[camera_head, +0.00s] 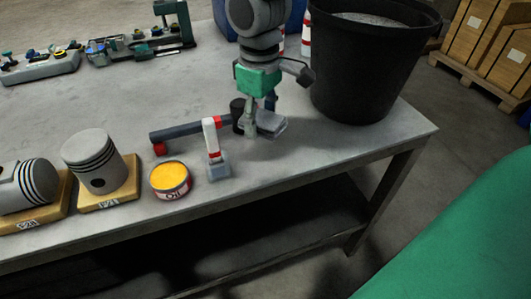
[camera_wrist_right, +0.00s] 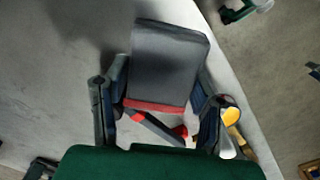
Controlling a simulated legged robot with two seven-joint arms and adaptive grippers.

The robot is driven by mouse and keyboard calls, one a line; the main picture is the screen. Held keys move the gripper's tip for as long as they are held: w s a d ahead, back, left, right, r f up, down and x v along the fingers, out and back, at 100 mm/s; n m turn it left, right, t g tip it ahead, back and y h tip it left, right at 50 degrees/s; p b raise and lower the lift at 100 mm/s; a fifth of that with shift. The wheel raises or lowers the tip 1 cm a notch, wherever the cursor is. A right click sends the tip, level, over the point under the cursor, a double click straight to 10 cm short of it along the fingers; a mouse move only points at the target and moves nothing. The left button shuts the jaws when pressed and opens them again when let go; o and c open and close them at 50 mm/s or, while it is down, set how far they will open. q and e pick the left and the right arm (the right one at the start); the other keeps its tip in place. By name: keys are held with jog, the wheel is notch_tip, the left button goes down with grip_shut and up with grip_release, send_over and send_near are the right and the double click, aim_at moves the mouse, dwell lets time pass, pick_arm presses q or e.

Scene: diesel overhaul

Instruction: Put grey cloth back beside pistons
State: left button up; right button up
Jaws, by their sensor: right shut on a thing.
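My right gripper (camera_head: 262,122) points down over the right part of the bench and is shut on a grey, flat folded piece, the grey cloth (camera_head: 271,123). In the right wrist view, the cloth (camera_wrist_right: 168,62) shows as a grey slab with a red edge between the fingers of the gripper (camera_wrist_right: 158,108). I cannot tell whether it touches the bench. One piston (camera_head: 98,158) stands upright on a wooden block at the left. Another piston (camera_head: 28,184) lies on its side on a block at the far left. My left gripper is not in view.
An open tin with yellow contents (camera_head: 170,180) and a white-and-red upright item on a grey base (camera_head: 213,150) stand between pistons and gripper. A dark bar with a red end (camera_head: 185,131) lies behind them. A black bucket (camera_head: 365,65) stands right. The bench (camera_head: 90,105) is clear behind the pistons.

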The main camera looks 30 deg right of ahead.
jog(key=shift+w+d+r+n, duration=0.1)
jog(key=shift+w+d+n, duration=0.1)
jog(key=shift+w+n, duration=0.1)
jog(key=shift+n, duration=0.3)
jog(key=b, duration=0.1)
send_over(262, 156)
notch_tip(262, 156, down, 6)
jog(key=shift+f, duration=0.1)
notch_tip(262, 156, down, 3)
jog(key=shift+d, duration=0.1)
jog(key=shift+f+b, duration=0.3)
jog(key=shift+f, duration=0.05)
jog(key=o, duration=1.3)
